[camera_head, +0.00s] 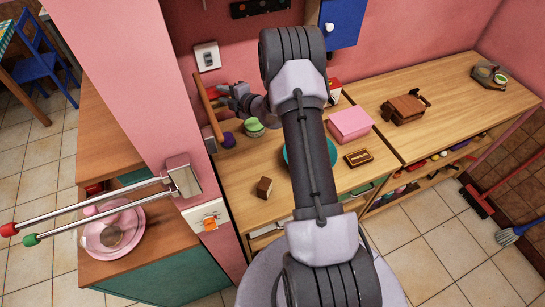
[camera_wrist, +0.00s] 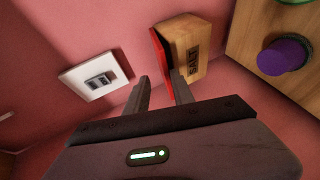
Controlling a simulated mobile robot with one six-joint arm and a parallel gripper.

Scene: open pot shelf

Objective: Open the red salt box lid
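The salt box (camera_wrist: 190,47) is a light wooden box with dark SALT lettering, tilted in the wrist view against the pink wall. Its red lid (camera_wrist: 159,52) shows as a thin panel along the box's left side and looks closed or nearly so. My gripper (camera_wrist: 163,78) is open, its two fingers apart with nothing between them. The right finger overlaps the lower end of the lid and box; I cannot tell whether it touches. In the head view my gripper (camera_head: 238,97) is near the wall, partly behind my arm, and the salt box is hard to make out there.
A white switch plate (camera_wrist: 96,77) is on the wall left of the box. A purple object (camera_wrist: 285,55) stands on the wooden surface at right. A pink box (camera_head: 350,124), a small brown block (camera_head: 264,187) and a wooden item (camera_head: 405,108) stand on the counter.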

